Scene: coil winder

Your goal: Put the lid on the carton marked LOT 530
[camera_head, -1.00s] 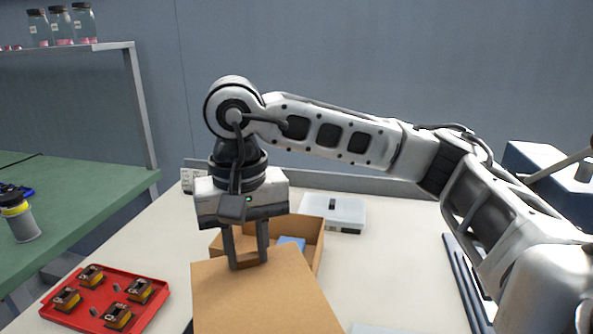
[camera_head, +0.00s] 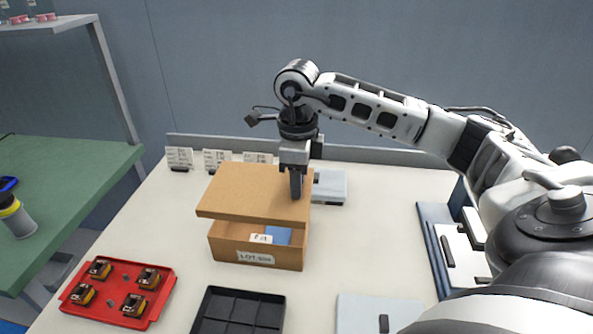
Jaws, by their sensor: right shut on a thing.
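The brown cardboard carton (camera_head: 225,246) stands on the pale table. A white label (camera_head: 255,257) on its front starts with LOT; the number is too small to read surely. A blue item (camera_head: 278,235) and a white slip (camera_head: 261,239) show inside it through the gap at the front. The flat brown lid (camera_head: 245,189) is over the carton, overhanging at the left, with its front edge above the carton's front wall. My right gripper (camera_head: 296,192) points down and is shut on the lid near its right side. My left gripper is out of view.
A red tray (camera_head: 78,295) with several small coils lies at front left, next to a black divided tray (camera_head: 240,310). Label cards (camera_head: 217,159) line the back edge.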

